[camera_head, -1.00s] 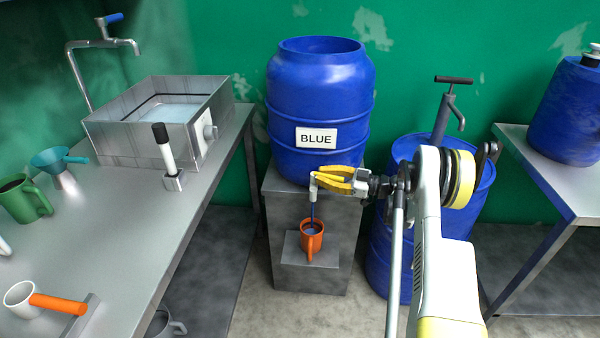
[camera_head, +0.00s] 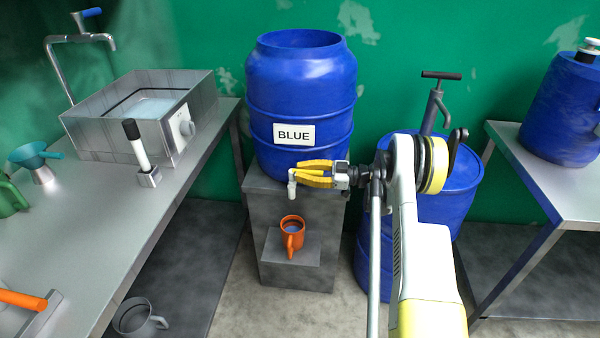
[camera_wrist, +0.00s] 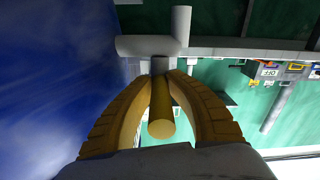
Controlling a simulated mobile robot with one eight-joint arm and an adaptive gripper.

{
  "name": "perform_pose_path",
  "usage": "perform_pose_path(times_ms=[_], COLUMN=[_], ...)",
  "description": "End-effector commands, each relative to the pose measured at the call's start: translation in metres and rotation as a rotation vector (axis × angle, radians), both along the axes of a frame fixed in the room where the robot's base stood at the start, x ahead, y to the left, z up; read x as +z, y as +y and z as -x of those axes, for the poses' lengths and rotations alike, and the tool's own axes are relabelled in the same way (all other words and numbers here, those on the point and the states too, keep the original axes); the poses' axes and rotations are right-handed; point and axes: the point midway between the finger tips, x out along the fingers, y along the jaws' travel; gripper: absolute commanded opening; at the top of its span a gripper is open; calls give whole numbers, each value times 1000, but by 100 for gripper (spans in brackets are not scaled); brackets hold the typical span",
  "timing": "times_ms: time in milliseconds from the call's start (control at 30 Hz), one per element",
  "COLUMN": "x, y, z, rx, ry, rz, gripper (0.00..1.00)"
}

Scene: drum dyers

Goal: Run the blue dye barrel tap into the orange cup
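The blue barrel (camera_head: 300,90) labelled BLUE stands on a grey stand. Its white tap (camera_head: 292,189) sticks out low at the front, and also shows in the wrist view (camera_wrist: 145,46). The tap's yellow lever (camera_wrist: 160,115) lies between the curved yellow fingers of my gripper (camera_head: 297,173), whose tips close in on it. The orange cup (camera_head: 293,241) stands upright on the stand's lower step below the tap, with bluish liquid inside. No stream shows between tap and cup.
On the left, a metal bench (camera_head: 90,235) holds a sink box (camera_head: 110,135), a teal funnel (camera_head: 38,158) and a marker-like tool in a holder (camera_head: 137,145). A second blue barrel (camera_head: 440,205) with a pump stands behind my arm. Another table (camera_head: 540,185) is at right.

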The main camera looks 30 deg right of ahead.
Motion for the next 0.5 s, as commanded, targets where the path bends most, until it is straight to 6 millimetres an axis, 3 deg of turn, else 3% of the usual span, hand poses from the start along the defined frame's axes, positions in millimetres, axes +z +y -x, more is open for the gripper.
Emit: perform_pose_path(times_ms=[33, 67, 100, 367, 500], x=[1, 1, 1, 0, 0], y=[1, 1, 1, 0, -11], z=[-1, -1, 0, 0, 6], rx=[0, 0, 0, 0, -2], ry=[-1, -1, -1, 0, 0], rz=[-1, -1, -1, 0, 0], gripper=[31, 40, 41, 41, 41])
